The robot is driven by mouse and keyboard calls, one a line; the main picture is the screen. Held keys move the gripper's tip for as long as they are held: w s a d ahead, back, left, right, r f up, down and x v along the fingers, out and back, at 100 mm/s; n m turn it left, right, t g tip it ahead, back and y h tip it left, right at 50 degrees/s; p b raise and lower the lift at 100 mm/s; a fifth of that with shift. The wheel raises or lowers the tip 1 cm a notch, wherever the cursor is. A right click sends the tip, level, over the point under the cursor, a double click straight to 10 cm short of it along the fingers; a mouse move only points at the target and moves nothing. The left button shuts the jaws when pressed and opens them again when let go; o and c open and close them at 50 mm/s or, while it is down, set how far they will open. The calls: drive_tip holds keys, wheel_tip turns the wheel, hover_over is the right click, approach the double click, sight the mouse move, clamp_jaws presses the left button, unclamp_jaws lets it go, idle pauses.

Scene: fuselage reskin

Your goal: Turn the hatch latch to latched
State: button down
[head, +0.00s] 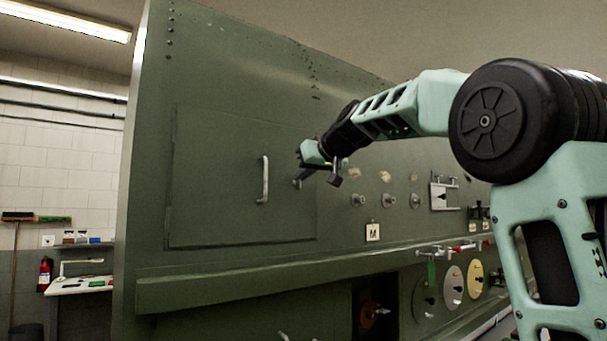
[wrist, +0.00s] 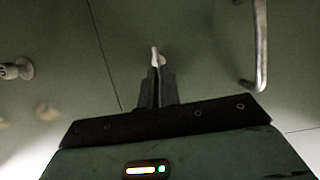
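The hatch (head: 215,190) is a square green panel in the green fuselage wall, with a pale bar handle (head: 264,180). The handle also shows at the right of the wrist view (wrist: 261,45). My gripper (head: 299,181) reaches in from the right to the hatch's right side, right of the handle. In the wrist view my gripper's fingers (wrist: 155,85) are close together around a small pale piece, which looks like the hatch latch (wrist: 155,53). Its tip shows beyond the fingers. The fingers hide the rest, so I cannot tell how the latch is turned.
Several round knobs (head: 358,199) sit on the wall right of the hatch, above a tag marked M (head: 372,232). A ledge (head: 230,281) runs below the hatch. Coloured discs (head: 453,288) are at lower right. A workbench (head: 80,284) stands at left.

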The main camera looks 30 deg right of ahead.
drive_tip(key=shift+d, duration=0.1)
drive_tip(key=m+y+b, duration=0.2)
drive_tip(key=m, duration=0.1)
drive_tip(key=d+f+m+t+y+b, duration=0.1)
drive_tip(key=m+y+b, duration=0.1)
drive_tip(key=m+b, duration=0.1)
drive_tip(key=d+f+m+y+b, duration=0.1)
drive_tip(key=m+y+b, duration=0.1)
drive_tip(key=m, duration=0.2)
drive_tip(key=shift+d+m+t+b, duration=0.1)
drive_tip(key=shift+m+t+b, duration=0.2)
drive_tip(key=shift+t, duration=0.1)
drive_tip(key=shift+f+m+t+y+b, duration=0.15)
drive_tip(key=shift+m+t+y+b, duration=0.35)
drive_tip(key=shift+m+b, duration=0.75)
drive_tip(key=shift+m, duration=0.35)
drive_tip(key=c, duration=1.6)
unclamp_jaws()
